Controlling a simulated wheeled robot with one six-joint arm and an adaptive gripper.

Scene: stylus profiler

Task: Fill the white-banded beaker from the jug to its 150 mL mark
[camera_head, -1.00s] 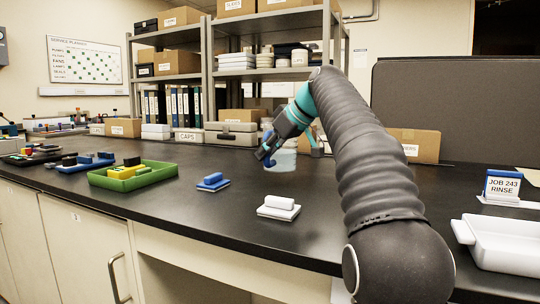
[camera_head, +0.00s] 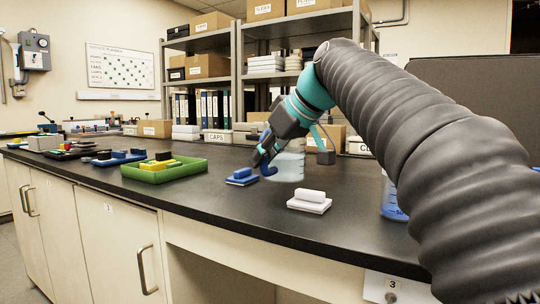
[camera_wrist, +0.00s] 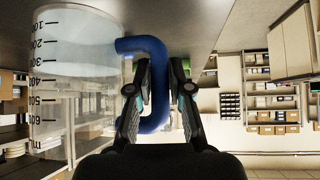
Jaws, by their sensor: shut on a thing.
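The clear jug (camera_head: 291,166) with a blue handle is over the black bench in the head view, beside my gripper (camera_head: 264,163). In the wrist view, my gripper (camera_wrist: 146,95) is shut on the blue handle (camera_wrist: 158,85). The jug's clear wall (camera_wrist: 85,80) fills the left there, with an inverted black mL scale from 100 to 600. I cannot tell whether its base touches the bench. A clear vessel (camera_head: 393,203) with blue in its lower part stands at the right, mostly hidden behind my arm. I cannot identify a white-banded beaker.
A white block on a plate (camera_head: 310,202) lies near the bench front. A blue block on a plate (camera_head: 242,177) is left of the jug. A green tray (camera_head: 165,170) holds yellow and black items. Shelves (camera_head: 238,75) stand behind. Bare bench (camera_head: 215,210) lies in front.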

